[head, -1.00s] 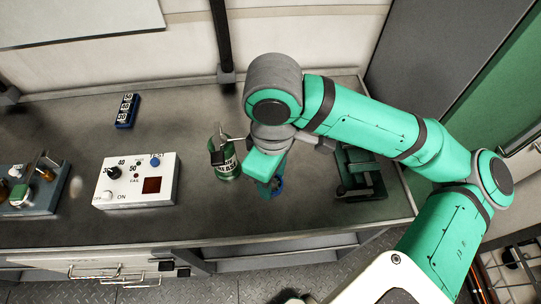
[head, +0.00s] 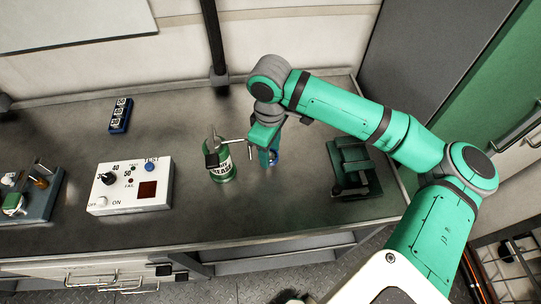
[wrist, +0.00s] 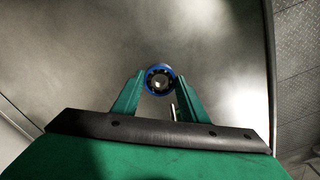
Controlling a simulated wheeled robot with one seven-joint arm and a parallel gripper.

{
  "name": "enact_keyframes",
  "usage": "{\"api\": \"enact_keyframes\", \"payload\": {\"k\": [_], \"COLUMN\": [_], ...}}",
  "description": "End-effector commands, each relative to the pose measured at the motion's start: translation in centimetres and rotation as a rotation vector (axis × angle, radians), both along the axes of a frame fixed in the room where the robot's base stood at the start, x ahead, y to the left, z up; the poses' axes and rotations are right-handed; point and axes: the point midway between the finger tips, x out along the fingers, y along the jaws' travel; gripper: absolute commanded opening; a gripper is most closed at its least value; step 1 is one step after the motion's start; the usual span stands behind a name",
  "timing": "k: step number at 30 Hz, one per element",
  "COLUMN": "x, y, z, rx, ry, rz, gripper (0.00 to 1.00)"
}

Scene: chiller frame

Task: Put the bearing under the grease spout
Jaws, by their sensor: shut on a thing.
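The bearing (wrist: 160,79) is a small ring with a blue outer rim and dark centre, held between the fingertips in the wrist view. It also shows as a bit of blue in the head view (head: 274,157). My gripper (wrist: 158,84) is shut on it; in the head view my gripper (head: 268,152) points down just right of the grease dispenser. The grease dispenser (head: 222,170) is a green can with a pale label and a thin spout (head: 236,141) reaching right, toward my gripper. I cannot tell whether the bearing is directly below the spout tip.
A white control box (head: 130,187) with knobs stands left of the can. A blue number block (head: 121,115) lies behind it. A dark green vice-like fixture (head: 353,167) stands to the right. The front bench strip (head: 250,218) is clear.

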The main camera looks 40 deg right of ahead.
Motion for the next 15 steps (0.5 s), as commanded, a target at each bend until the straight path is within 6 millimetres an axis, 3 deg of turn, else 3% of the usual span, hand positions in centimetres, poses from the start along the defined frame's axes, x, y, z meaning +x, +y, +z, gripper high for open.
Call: {"api": "enact_keyframes", "payload": {"k": [7,15], "x": [0.3,0.3], "y": [-0.4,-0.4], "z": [-3.1,-3.6], "rx": [-0.002,-0.001], "ry": [0.001,0.000], "rz": [-0.002,-0.002], "gripper": [0.10,0.10]}}
